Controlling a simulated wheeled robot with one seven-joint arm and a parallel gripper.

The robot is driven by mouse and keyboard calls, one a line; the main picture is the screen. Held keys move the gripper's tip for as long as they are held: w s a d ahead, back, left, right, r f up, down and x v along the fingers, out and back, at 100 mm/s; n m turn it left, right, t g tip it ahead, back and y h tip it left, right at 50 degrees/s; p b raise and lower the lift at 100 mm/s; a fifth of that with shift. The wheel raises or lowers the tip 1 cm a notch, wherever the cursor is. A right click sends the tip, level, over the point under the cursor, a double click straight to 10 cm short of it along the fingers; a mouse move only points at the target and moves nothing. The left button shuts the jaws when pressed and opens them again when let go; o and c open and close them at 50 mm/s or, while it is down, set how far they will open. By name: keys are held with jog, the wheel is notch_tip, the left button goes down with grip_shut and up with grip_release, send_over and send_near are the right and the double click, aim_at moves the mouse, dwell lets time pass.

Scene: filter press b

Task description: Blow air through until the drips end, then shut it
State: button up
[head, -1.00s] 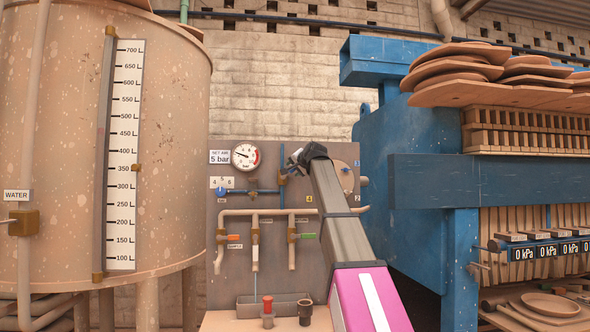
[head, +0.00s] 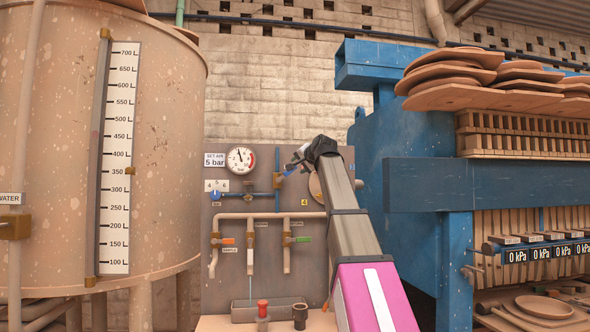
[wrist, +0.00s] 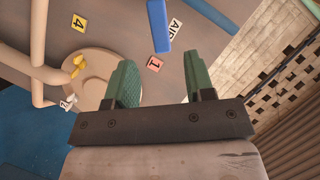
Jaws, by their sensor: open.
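A grey panel (head: 325,265) carries a round pressure gauge (head: 240,159) marked bar, with its needle pointing about straight up, beside a "SET AIR 5 bar" label (head: 214,160). A blue air pipe (head: 277,200) leads to a brass valve (head: 277,181). My gripper (head: 293,166) is beside this valve at the panel's upper part. In the wrist view, my green fingers (wrist: 157,72) are open and empty, with a blue lever (wrist: 158,27) just beyond their tips, near the AIR label (wrist: 176,27). Outlet pipes (head: 251,262) hang above a trough (head: 268,305).
A large tank (head: 165,110) with a litre scale stands left. The blue filter press (head: 415,160) stands right, its displays (head: 541,253) reading 0 kPa. Orange (head: 227,240) and green (head: 303,239) lever valves sit lower on the panel. A dark cup (head: 299,315) stands on the ledge.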

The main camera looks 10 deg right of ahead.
jog(key=shift+s+d+r, duration=0.15)
jog(key=shift+s+d, duration=0.1)
jog(key=shift+s, duration=0.4)
jog(key=c, duration=0.7)
jog(key=shift+w+a+f+y, duration=0.15)
jog(key=shift+f+y, duration=0.15)
jog(key=shift+f, duration=0.15)
grip_shut()
jog(key=m+y, duration=0.3)
jog(key=y, duration=0.3)
send_near(287, 173)
notch_tip(287, 173, down, 3)
jog(key=a, duration=0.2)
jog(key=d+f+m+t+y, duration=0.2)
jog(key=d+f+m+t, duration=0.4)
jog(key=d+m, duration=0.3)
jog(key=w+a+r, duration=0.6)
jog(key=a+r, duration=0.2)
jog(key=shift+w+r+m, duration=0.25)
jog(key=shift+w+m, duration=0.15)
